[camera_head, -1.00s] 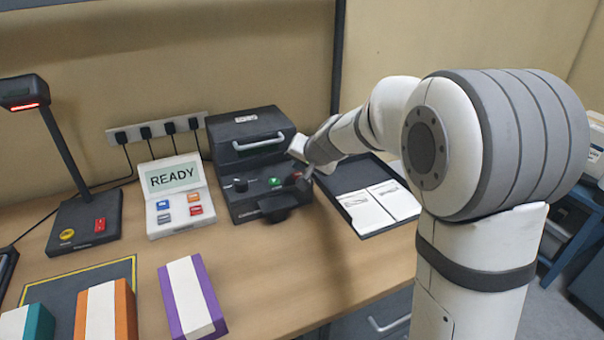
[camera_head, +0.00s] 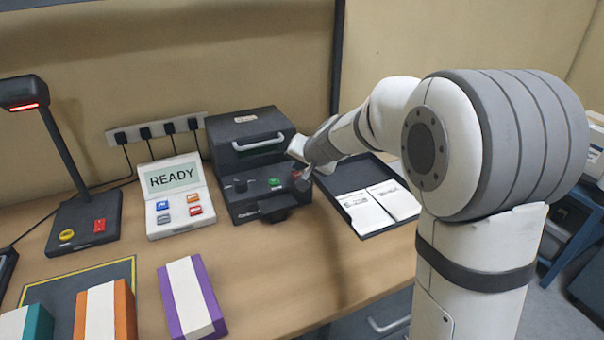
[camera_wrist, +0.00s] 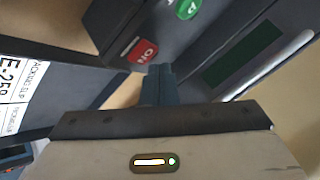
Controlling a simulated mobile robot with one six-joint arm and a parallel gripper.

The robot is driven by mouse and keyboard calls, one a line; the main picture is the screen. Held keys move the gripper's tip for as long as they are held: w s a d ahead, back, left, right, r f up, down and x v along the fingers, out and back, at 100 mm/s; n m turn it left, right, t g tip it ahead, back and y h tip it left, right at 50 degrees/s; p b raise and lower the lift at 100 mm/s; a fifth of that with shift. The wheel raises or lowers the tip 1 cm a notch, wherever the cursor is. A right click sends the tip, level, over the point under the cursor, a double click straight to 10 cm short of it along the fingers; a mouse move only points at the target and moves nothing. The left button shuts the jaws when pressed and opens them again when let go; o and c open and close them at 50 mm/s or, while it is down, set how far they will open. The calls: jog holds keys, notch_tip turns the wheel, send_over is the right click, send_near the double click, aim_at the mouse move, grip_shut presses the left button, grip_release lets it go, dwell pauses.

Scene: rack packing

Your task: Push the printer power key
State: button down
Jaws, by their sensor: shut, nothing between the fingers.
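The printer (camera_head: 233,155) is a black box with a silver handle, standing at the back of the desk. Its front panel carries a dark knob (camera_head: 240,185), a green key (camera_head: 274,183) and a red key (camera_head: 296,175). In the wrist view the red key (camera_wrist: 139,50) has white lettering that looks like "ON", and the green key (camera_wrist: 187,8) is at the top edge. My gripper (camera_wrist: 158,72) is shut and empty, its fingertips just beside the red key in the picture. I cannot tell whether they touch it. In the head view my arm partly hides the panel's right end.
A black tray with white slips (camera_head: 375,205) lies right of the printer. A white console reading READY (camera_head: 178,195) stands to its left, beside a scanner stand (camera_head: 85,222). Purple (camera_head: 190,298) and orange (camera_head: 104,310) boxes are in front. Bare desk lies before the printer.

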jog(key=shift+f, duration=0.15)
dwell(0.3)
jog(key=shift+s+f+b, duration=0.2)
jog(key=shift+f+b, duration=0.15)
jog(key=shift+b, duration=0.35)
jog(key=shift+r, duration=0.5)
jog(key=shift+r+p, duration=0.1)
jog(key=shift+p, duration=0.25)
notch_tip(320, 180, up, 6)
jog(key=p, duration=0.4)
